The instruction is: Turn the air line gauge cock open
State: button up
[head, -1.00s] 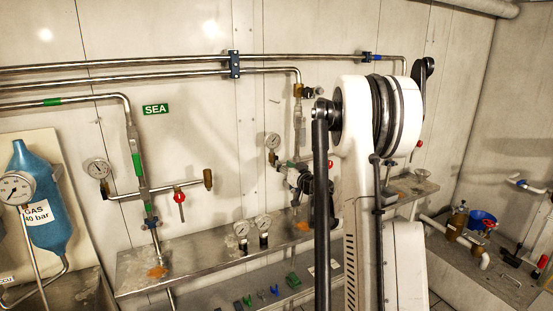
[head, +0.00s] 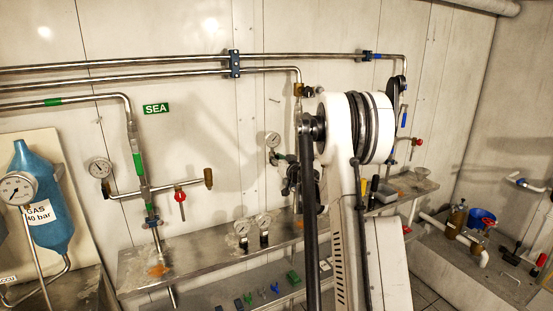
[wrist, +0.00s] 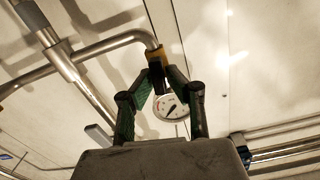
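A round white gauge (head: 272,140) is on the wall beside the middle down-pipe in the head view. My gripper (head: 277,158) is just below it, largely hidden by my arm. In the wrist view, a white-faced gauge (wrist: 170,107) shows between my fingers, behind the fingertips. A dark, narrow part (wrist: 157,75) hangs below a brass-coloured fitting at a pipe's end, and it may be the cock handle. My gripper (wrist: 160,80) has its green-padded fingertips close together on either side of this part. I cannot tell whether they touch it.
A steel shelf (head: 205,262) runs below, with two small gauges (head: 263,222) standing on it. To the left are a red-handled valve (head: 180,196) and a blue gas bottle (head: 48,215). Pipes (head: 170,63) run along the wall above. My arm blocks the centre right.

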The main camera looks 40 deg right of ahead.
grip_shut()
jog(key=shift+f, duration=0.1)
jog(key=shift+f+n+b, duration=0.1)
jog(key=shift+n+b, duration=0.5)
jog(key=shift+b, duration=0.4)
jog(key=shift+a+n+b, duration=0.1)
jog(key=shift+n+b, duration=0.25)
jog(key=shift+n, duration=0.05)
jog(key=shift+r, duration=0.2)
jog(key=o, duration=0.5)
grip_release()
